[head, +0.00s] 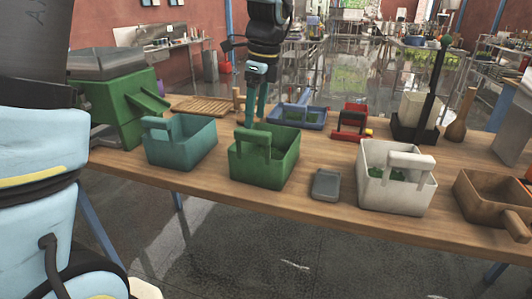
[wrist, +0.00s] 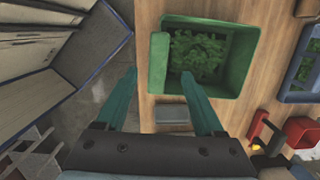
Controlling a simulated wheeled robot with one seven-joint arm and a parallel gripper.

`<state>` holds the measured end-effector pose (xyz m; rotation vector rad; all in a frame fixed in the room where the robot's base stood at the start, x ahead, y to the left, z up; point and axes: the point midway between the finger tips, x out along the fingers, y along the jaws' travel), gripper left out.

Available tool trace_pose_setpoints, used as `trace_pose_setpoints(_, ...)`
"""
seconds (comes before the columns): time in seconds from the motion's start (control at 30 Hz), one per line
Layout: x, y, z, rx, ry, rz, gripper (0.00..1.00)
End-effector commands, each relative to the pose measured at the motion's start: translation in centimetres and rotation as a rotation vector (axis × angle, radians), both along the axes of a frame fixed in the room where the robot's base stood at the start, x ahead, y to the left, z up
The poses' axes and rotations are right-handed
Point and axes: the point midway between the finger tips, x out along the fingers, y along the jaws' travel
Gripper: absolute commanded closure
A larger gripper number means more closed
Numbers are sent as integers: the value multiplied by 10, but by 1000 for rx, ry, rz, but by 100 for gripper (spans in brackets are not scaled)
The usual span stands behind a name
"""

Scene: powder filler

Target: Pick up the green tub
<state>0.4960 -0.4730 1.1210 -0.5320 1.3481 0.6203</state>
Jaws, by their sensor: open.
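The green tub (head: 281,172) stands on the wooden table, in the middle of the head view, with a thick green handle (head: 252,139) at its near left side. In the wrist view the tub (wrist: 246,60) is seen from above, with leafy green contents inside. My gripper (head: 256,116) points down just above the tub and its handle. In the wrist view its teal fingers (wrist: 158,74) are spread apart, one on each side of the handle bar (wrist: 158,55). Nothing is held. The height left between fingertips and handle is hard to judge.
A teal tub (head: 186,150) stands left of the green tub. A grey box (head: 326,185) lies close on its right, then a white tub (head: 397,193) and a brown tub (head: 490,207). A blue tray (head: 301,117) and a red item (head: 351,120) are behind.

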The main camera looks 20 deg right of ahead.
Motion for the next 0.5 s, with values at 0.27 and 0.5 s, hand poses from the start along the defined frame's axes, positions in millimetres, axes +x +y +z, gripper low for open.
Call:
trace_pose_setpoints(0.27, 0, 5, -22, 4, 4, 1, 30)
trace_pose_setpoints(0.5, 2, 8, -54, 1, 1, 2, 30)
